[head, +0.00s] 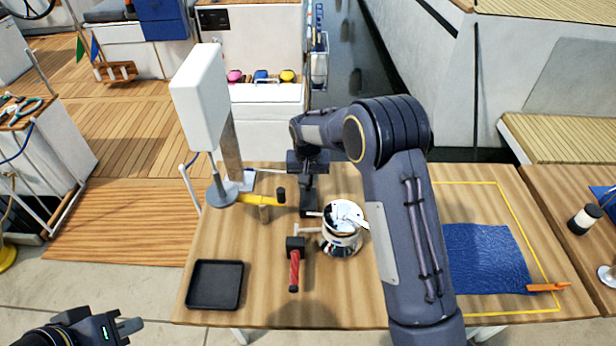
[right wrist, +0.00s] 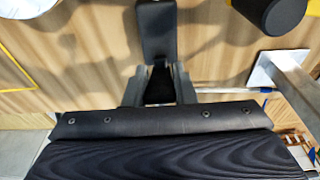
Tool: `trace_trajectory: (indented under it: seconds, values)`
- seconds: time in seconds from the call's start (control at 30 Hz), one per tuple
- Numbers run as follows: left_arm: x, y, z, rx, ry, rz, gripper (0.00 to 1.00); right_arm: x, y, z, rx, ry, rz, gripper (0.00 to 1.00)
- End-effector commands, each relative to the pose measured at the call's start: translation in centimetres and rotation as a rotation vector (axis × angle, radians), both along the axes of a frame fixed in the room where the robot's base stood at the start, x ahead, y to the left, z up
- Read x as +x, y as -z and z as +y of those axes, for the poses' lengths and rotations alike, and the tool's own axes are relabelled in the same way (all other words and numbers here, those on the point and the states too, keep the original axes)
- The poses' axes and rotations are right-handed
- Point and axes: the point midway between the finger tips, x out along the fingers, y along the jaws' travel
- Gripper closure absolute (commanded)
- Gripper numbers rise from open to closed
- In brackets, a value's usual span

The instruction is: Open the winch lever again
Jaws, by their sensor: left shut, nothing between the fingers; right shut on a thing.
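A chrome winch (head: 342,240) with a bright metal top stands on the wooden table, right of centre. My right gripper (head: 309,183) is just behind and left of it, partly hidden by my right arm. In the right wrist view my right gripper (right wrist: 158,88) is shut on a black lever-like bar (right wrist: 156,30), which extends beyond the fingers. The bar's black lower end (head: 310,207) shows in the head view. I cannot tell how the bar joins the winch. My left gripper (head: 128,328) is shut and empty at the lower left, off the table.
A yellow bar (head: 258,199) with a black knob lies left of the right gripper. A red-handled tool (head: 294,268) and black tray (head: 190,289) are in front. A white box (head: 200,97) stands on a post at the left. A blue cloth (head: 485,258) lies right.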

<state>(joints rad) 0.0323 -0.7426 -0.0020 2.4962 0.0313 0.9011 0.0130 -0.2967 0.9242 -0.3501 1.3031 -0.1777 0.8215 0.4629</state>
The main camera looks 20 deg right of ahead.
Motion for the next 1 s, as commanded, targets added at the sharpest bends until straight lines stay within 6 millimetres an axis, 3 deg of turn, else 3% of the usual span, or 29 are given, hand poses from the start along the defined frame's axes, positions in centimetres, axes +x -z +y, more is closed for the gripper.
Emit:
trace_trajectory:
  seconds: [0.17,0.2,0.37,0.7,1.0]
  values:
    - [0.0,0.1,0.0,0.0,0.0,0.0,1.0,0.0,-0.1,0.0,0.0,0.0,-0.002,1.0]
    - [0.0,0.1,0.0,0.0,0.0,0.0,1.0,0.0,-0.1,0.0,0.0,0.0,-0.002,0.74]
    - [0.0,0.1,0.0,0.0,0.0,0.0,1.0,0.0,-0.1,0.0,0.0,0.0,-0.003,0.55]
    - [0.0,0.2,0.0,0.0,0.0,0.0,1.0,0.0,-0.5,0.1,0.0,0.0,-0.004,0.55]
    - [0.0,1.3,0.0,0.0,0.0,0.0,1.0,-0.8,-5.2,0.3,0.001,0.0,-0.008,0.55]
